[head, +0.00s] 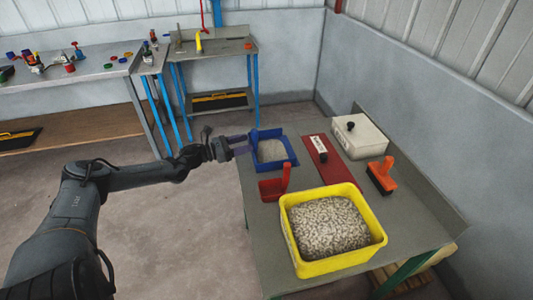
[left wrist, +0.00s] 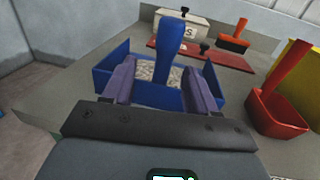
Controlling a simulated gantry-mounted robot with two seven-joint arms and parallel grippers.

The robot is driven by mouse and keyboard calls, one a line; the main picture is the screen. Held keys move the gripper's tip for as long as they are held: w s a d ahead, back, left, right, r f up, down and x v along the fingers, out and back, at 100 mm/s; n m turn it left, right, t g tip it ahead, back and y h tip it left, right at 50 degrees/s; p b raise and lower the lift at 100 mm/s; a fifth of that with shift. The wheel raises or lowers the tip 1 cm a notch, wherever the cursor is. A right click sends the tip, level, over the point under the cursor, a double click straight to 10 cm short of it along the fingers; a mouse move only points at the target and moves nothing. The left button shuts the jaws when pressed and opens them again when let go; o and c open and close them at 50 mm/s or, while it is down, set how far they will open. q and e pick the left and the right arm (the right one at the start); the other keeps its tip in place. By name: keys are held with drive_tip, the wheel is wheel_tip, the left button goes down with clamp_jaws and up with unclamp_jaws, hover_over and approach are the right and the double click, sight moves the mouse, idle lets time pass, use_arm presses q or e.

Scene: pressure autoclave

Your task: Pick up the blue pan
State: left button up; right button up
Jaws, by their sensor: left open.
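The blue pan (head: 291,160) sits at the far left part of the grey table and holds pale granules. In the left wrist view the blue pan (left wrist: 105,76) is straight ahead, with its blue handle (left wrist: 171,48) standing upright on the near side. My left gripper (head: 244,144) is at the pan's left side, close to the handle. Its two purple fingers (left wrist: 160,82) are open, and the handle shows between them in the wrist view. I cannot tell whether either finger touches it. My right gripper is not in view.
A red scoop (head: 272,189) stands near the pan, with a yellow tub (head: 339,265) of granules in front. A red board (head: 335,168), a white lidded box (head: 366,138) and an orange-handled brush (head: 381,177) lie to the right. Walls close off the right and back.

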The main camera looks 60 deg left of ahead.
sight(254, 141)
use_arm(q)
drive_tip(key=shift+d+b+x, duration=0.15)
drive_tip(key=shift+b+x, duration=0.35)
drive_tip(key=shift+x, duration=0.65)
drive_tip(key=shift+d+b+x, duration=0.15)
drive_tip(key=shift+b+x, duration=0.35)
drive_tip(key=shift+x, duration=1.6)
drive_tip(key=shift+r, duration=0.15)
clamp_jaws()
